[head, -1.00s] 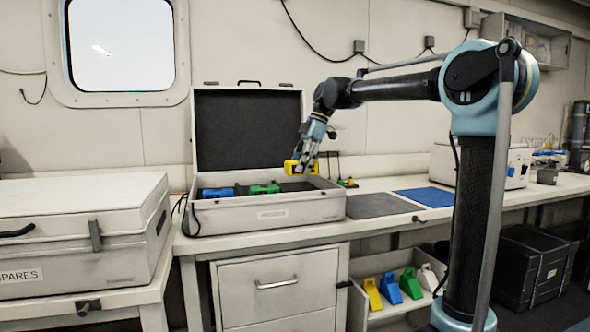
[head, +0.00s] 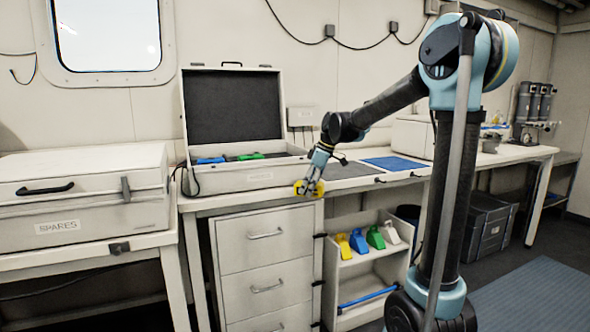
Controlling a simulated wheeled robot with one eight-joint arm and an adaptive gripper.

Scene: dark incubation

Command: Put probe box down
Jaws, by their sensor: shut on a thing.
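My gripper (head: 311,186) is shut on the yellow probe box (head: 298,188). It holds the box in front of the bench's front edge, just right of the open case (head: 225,180). The fingers hide part of the box. The open case on the bench holds a blue box (head: 210,160) and a green box (head: 250,156). A grey mat (head: 352,170) and a blue mat (head: 396,163) lie on the bench to the right of the case.
A closed case marked SPARES (head: 85,195) stands at the left. Below the bench are a drawer unit (head: 262,262) and a shelf (head: 372,255) with several coloured holders. Dark crates (head: 480,228) stand under the bench at the right.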

